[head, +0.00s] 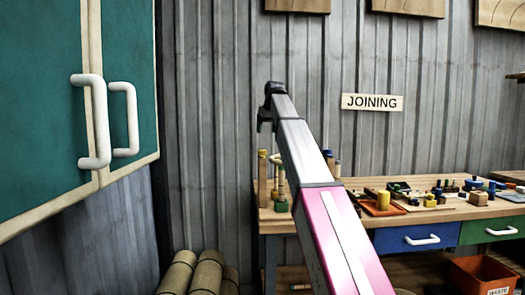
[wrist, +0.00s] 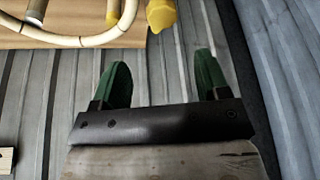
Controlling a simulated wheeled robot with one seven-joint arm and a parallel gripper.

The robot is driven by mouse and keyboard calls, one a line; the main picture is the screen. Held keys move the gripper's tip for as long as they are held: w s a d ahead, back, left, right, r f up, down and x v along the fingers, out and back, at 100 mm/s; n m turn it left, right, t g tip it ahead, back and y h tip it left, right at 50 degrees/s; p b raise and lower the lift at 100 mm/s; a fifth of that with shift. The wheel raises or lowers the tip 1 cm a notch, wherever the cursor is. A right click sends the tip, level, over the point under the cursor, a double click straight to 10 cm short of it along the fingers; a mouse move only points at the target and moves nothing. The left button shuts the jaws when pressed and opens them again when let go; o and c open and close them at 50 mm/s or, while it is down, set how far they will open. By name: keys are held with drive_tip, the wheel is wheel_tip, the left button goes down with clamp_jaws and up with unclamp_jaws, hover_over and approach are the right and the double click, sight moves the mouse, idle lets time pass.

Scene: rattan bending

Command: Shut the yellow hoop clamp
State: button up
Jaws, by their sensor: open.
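A yellow piece (wrist: 161,15) shows at the top of the wrist view, cut by the frame edge. It may be the yellow hoop clamp; I cannot tell whether it is open or shut. A pale curved cane hoop (wrist: 80,40) lies just left of it. My gripper (wrist: 162,68) has two green fingers, spread apart with nothing between them. The yellow piece is beyond the fingertips and apart from them. In the head view my gripper (head: 264,118) is small and partly hidden by my arm, above the left end of the workbench.
The wooden workbench (head: 460,212) holds an orange tray (head: 372,210), a yellow cylinder (head: 384,199) and several small tools. Teal cabinet doors (head: 60,100) stand at left. Rolled bundles (head: 205,275) and an orange waste bin (head: 484,278) are low down. A JOINING sign (head: 372,102) hangs behind.

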sight(262, 154)
drive_tip(key=shift+n, duration=0.3)
drive_tip(key=x, duration=1)
drive_tip(key=shift+a+f, duration=0.2)
drive_tip(key=shift+f, duration=0.1)
drive_tip(key=shift+c, duration=0.4)
drive_tip(key=c, duration=0.9)
